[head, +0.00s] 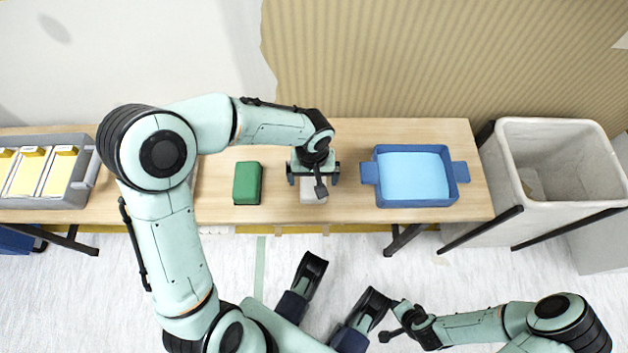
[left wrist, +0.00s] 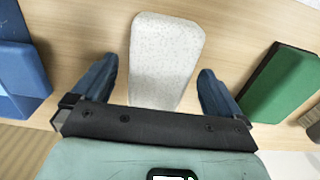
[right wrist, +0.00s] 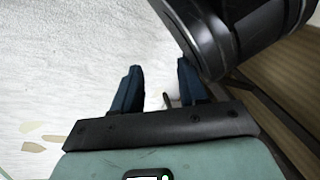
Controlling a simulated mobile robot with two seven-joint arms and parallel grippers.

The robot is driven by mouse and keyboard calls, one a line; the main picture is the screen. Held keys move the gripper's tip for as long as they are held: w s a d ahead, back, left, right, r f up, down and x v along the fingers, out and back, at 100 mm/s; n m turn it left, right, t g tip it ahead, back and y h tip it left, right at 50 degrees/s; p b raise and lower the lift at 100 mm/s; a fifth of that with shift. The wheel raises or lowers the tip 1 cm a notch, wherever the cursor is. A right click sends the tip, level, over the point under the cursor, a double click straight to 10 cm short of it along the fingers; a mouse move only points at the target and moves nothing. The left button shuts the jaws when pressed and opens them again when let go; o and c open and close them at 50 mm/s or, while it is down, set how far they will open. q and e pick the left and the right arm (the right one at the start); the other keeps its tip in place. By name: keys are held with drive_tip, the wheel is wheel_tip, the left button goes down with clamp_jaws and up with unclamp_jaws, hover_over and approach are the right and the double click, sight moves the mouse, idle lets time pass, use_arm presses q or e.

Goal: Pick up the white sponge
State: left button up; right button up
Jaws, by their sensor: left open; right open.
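The white sponge (head: 314,195) lies on the wooden table, partly hidden under my left gripper in the head view. In the left wrist view the white sponge (left wrist: 166,60) is a speckled pale block with rounded corners. My left gripper (head: 314,172) is open above it, pointing down. In the left wrist view its two blue fingers (left wrist: 156,82) stand on either side of the sponge, with a gap showing on each side. My right gripper (right wrist: 160,80) is open and empty, away from the table over the pale floor.
A green sponge (head: 247,183) lies left of the white one. A blue tray (head: 462,173) with light blue contents stands to the right. A grey box (head: 78,142) with yellow-and-white items is at the far left. A large bin (head: 545,124) stands beyond the table's right end.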

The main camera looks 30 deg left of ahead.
use_arm(q)
drive_tip(key=shift+f, duration=0.6)
drive_tip(key=shift+r, duration=0.1)
drive_tip(key=c, duration=1)
drive_tip(key=shift+c, duration=0.2)
use_arm(e)
drive_tip(key=shift+s+f, duration=0.3)
drive_tip(key=shift+s, duration=0.05)
use_arm(q)
wheel_tip(320, 180, up, 8)
drive_tip(key=p, duration=0.2)
drive_tip(key=shift+r+p, duration=0.15)
drive_tip(key=shift+p, duration=0.2)
use_arm(e)
drive_tip(key=w+r+t, duration=0.1)
drive_tip(key=w+r, duration=0.3)
drive_tip(key=r, duration=0.1)
use_arm(q)
wheel_tip(320, 180, up, 12)
drive_tip(key=p, duration=0.3)
use_arm(e)
drive_tip(key=s+a+r+g+y, duration=0.1)
drive_tip(key=s+a+r, duration=0.2)
drive_tip(key=s, duration=0.2)
drive_tip(key=shift+s+a+n, duration=0.25)
drive_tip(key=shift+s+n, duration=0.05)
use_arm(q)
drive_tip(key=shift+o, duration=0.5)
